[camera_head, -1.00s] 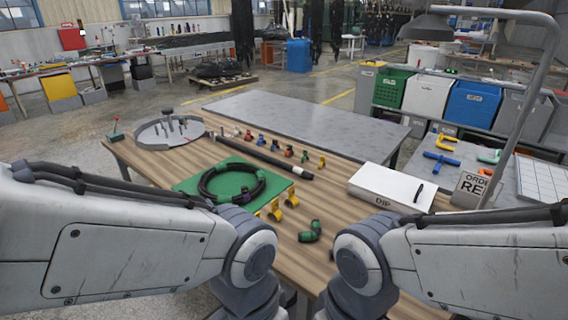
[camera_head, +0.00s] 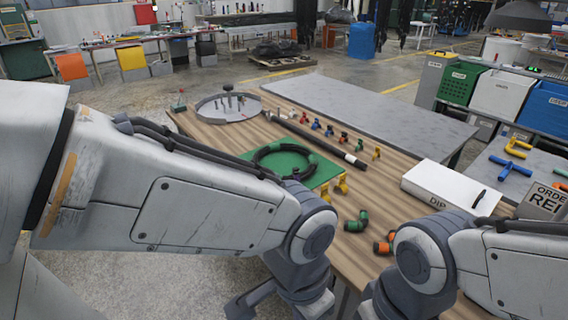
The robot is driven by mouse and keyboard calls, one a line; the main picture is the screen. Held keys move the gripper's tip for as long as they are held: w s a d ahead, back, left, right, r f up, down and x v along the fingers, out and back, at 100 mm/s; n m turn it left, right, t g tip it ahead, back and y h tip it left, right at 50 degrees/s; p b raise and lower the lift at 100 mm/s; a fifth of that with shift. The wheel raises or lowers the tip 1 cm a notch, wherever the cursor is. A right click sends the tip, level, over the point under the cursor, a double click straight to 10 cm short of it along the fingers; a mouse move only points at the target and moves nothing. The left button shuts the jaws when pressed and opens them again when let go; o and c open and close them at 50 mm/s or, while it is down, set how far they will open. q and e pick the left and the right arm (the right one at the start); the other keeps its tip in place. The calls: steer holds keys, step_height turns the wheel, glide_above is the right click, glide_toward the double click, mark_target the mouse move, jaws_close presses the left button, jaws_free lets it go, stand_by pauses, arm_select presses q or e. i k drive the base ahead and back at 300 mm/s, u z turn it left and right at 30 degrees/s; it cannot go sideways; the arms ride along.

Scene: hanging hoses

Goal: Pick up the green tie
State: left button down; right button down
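A larger green and black bent piece (camera_head: 356,222) lies near the table's front edge. A black hose coil (camera_head: 283,151) lies on a green mat (camera_head: 247,156), with green bands on it. My two arms come in from the left and right in front of the table. Their grippers are below the picture, so their state is hidden.
Yellow clips (camera_head: 341,184) stand beside the mat. A white box (camera_head: 440,183) is at the right, a round grey tray (camera_head: 229,107) at the back left. A grey table (camera_head: 370,112) stands behind.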

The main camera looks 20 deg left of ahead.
mark_target(360, 141)
steer(key=u, duration=1.6)
steer(key=i, duration=2.5)
steer(key=z, duration=3.25)
